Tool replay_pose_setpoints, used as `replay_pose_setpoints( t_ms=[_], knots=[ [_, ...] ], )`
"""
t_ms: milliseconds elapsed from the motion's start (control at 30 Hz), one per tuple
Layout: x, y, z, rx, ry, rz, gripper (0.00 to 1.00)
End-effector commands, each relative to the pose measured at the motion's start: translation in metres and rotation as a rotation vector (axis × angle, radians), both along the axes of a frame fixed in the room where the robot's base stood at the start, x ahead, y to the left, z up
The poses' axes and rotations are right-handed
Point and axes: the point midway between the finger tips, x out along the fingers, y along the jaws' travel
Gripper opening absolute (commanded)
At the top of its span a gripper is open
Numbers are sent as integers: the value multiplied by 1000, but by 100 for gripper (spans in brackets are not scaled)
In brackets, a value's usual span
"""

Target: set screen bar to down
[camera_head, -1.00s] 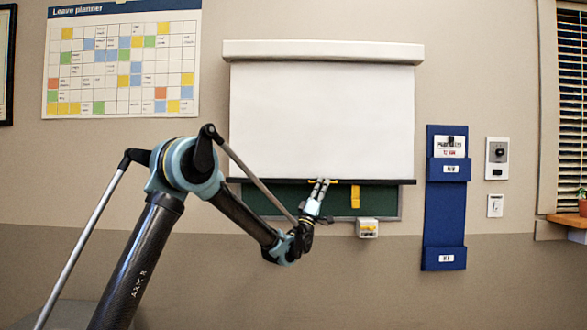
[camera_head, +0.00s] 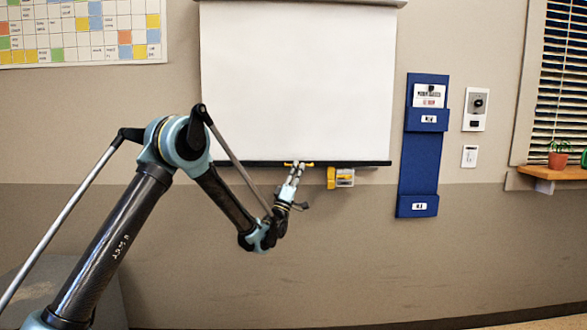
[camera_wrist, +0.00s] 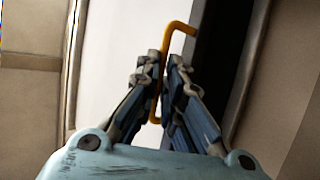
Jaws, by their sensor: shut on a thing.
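The white pull-down screen (camera_head: 298,80) hangs on the wall. Its dark screen bar (camera_head: 240,164) runs along the bottom edge, with a yellow handle (camera_head: 309,164) at its middle. My gripper (camera_head: 296,168) is shut on this handle from below in the head view. In the wrist view the yellow handle (camera_wrist: 180,27) passes between the fingers of my gripper (camera_wrist: 160,68), beside the dark bar (camera_wrist: 209,70) and the white screen (camera_wrist: 118,40). The fingers hide part of the handle.
A blue wall pocket (camera_head: 421,165) and a wall control (camera_head: 475,108) are to the right. A shelf (camera_head: 552,172) with a plant is at far right. The wall below is clear.

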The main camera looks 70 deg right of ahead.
Motion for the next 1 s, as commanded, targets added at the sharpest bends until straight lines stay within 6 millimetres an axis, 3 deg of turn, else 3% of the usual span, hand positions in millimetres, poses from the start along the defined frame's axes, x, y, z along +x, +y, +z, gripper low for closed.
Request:
replay_pose_setpoints(
  t_ms=[167,233,633,1000],
  knots=[
    [0,-1,-3,6,-1,0,0],
    [0,-1,-3,6,-1,0,16],
    [0,3,-6,3,0,0,16],
    [7,41,-52,4,1,0,16]
  ],
)
